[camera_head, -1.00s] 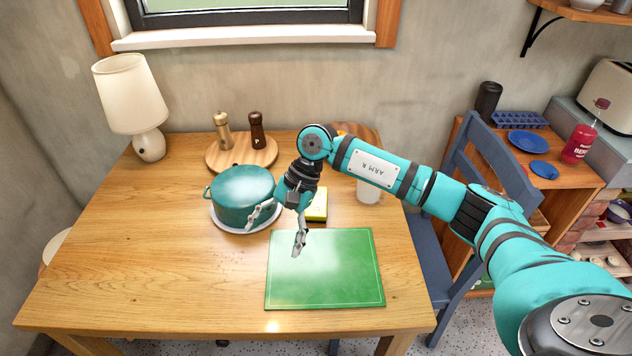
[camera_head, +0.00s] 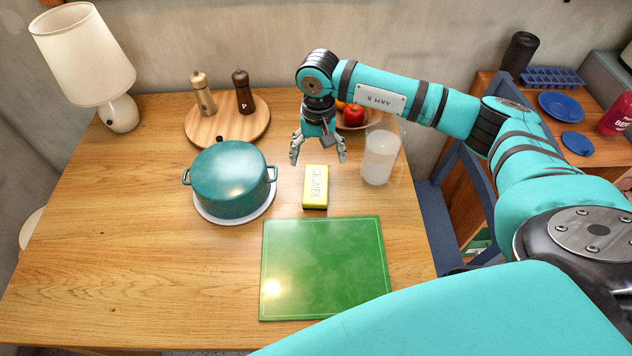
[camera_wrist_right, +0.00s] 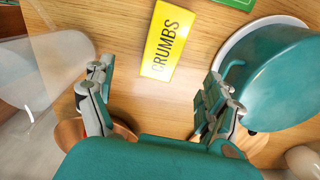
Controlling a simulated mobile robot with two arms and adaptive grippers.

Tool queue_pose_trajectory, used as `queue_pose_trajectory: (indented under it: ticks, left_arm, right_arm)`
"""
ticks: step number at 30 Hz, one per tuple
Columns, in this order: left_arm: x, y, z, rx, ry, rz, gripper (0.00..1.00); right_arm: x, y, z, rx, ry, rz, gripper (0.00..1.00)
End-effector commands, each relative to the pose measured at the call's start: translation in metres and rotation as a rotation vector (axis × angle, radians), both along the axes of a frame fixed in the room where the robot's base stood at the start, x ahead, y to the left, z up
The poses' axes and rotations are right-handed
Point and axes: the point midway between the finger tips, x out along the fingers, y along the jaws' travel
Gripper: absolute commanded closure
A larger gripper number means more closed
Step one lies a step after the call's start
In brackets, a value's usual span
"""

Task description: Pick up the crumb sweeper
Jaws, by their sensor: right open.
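The crumb sweeper (camera_head: 316,187) is a yellow block with a dark underside and the word CRUMBS on top. It lies on the wooden table between the pot and the tumbler, just behind the green board. It also shows in the right wrist view (camera_wrist_right: 162,42), ahead of the fingers and roughly between their lines. My right gripper (camera_head: 318,160) points down with its fingers spread and empty, slightly behind the sweeper and apart from it. In the right wrist view both open fingers of the gripper (camera_wrist_right: 160,74) show. My left gripper is not in view.
A teal lidded pot (camera_head: 228,180) on a white plate stands left of the sweeper. A translucent tumbler (camera_head: 380,155) stands close on the right. A green board (camera_head: 324,268) lies in front. A fruit plate (camera_head: 352,126) and wooden mill board (camera_head: 228,130) are behind. The table's left front is clear.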

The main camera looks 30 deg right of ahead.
Motion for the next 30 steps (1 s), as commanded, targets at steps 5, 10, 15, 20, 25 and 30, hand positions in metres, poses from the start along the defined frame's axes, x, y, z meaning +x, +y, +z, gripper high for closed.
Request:
queue_pose_trajectory:
  ticks: [5, 10, 15, 20, 25, 30]
  left_arm:
    - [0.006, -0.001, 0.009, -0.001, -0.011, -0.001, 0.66]
    - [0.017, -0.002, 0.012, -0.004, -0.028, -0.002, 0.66]
    - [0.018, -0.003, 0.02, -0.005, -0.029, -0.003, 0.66]
    - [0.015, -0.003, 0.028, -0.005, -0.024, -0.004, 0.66]
    - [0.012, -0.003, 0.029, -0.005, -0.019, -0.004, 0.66]
    - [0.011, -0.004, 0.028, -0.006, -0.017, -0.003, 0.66]
  right_arm:
    - [-0.001, 0.001, -0.033, 0.001, 0.004, -0.001, 0.13]
    - [0.0, 0.0, -0.047, 0.001, 0.001, -0.002, 0.13]
    - [-0.002, 0.004, -0.061, 0.001, 0.004, -0.001, 0.13]
    - [-0.003, 0.007, -0.087, 0.002, 0.003, -0.003, 0.13]
    - [-0.002, 0.006, -0.1, 0.001, 0.0, -0.002, 0.13]
    - [-0.002, 0.006, -0.101, 0.001, -0.001, -0.001, 0.13]
